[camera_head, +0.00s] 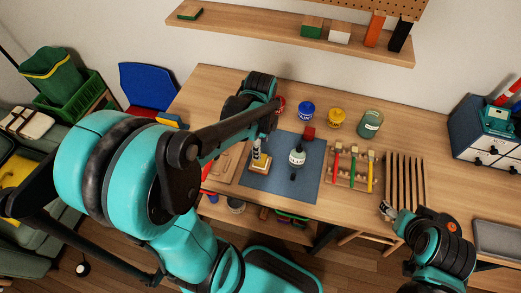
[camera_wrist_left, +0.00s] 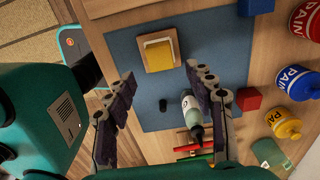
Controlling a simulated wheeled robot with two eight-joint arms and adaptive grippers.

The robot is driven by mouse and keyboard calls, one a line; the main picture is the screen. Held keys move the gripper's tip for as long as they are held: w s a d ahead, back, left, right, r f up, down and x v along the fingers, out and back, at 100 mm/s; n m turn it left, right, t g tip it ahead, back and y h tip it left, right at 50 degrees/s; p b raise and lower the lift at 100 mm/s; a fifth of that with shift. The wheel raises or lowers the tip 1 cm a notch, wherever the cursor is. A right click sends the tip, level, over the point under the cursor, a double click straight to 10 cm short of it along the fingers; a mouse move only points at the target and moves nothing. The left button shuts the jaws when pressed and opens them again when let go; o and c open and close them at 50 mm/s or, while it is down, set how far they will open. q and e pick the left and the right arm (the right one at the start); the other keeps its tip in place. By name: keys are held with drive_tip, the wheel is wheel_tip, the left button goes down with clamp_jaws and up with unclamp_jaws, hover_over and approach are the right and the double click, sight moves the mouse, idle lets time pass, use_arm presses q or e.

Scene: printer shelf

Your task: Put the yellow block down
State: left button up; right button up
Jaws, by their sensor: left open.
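The yellow block (camera_wrist_left: 158,54) sits on a pale wooden square base on the blue mat (camera_wrist_left: 125,50) in the left wrist view. In the head view the yellow block (camera_head: 261,168) is at the mat's left side, partly hidden by my left gripper. My left gripper (camera_wrist_left: 160,75) is open, with its fingers spread wide and nothing between them. Its fingertips lie to either side of and short of the block in the wrist picture; I see no contact. My right gripper (camera_head: 386,209) is at the table's front edge on the right, too small to tell open or shut.
A bottle (camera_wrist_left: 192,112) and a small black piece (camera_wrist_left: 163,104) are on the mat near my left fingers. A red cube (camera_wrist_left: 248,99) and several paint pots, one blue (camera_head: 306,109), stand behind. A tool rack (camera_head: 345,183) and slatted rack (camera_head: 404,178) are right.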

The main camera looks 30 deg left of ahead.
use_arm(q)
drive_tip(key=s+d+r+n+t, duration=0.2)
drive_tip(key=d+r+n+t, duration=0.1)
drive_tip(key=n, duration=0.4)
drive_tip(key=s+d+r+n+t+p, duration=0.1)
drive_tip(key=s+d+r+n+t, duration=0.2)
drive_tip(key=r+n, duration=0.3)
drive_tip(key=shift+d+r+n+t, duration=0.2)
drive_tip(key=shift+d+n+t, duration=0.35)
drive_tip(key=shift+n, duration=0.55)
wheel_tip(320, 180, down, 3)
drive_tip(key=b, duration=0.3)
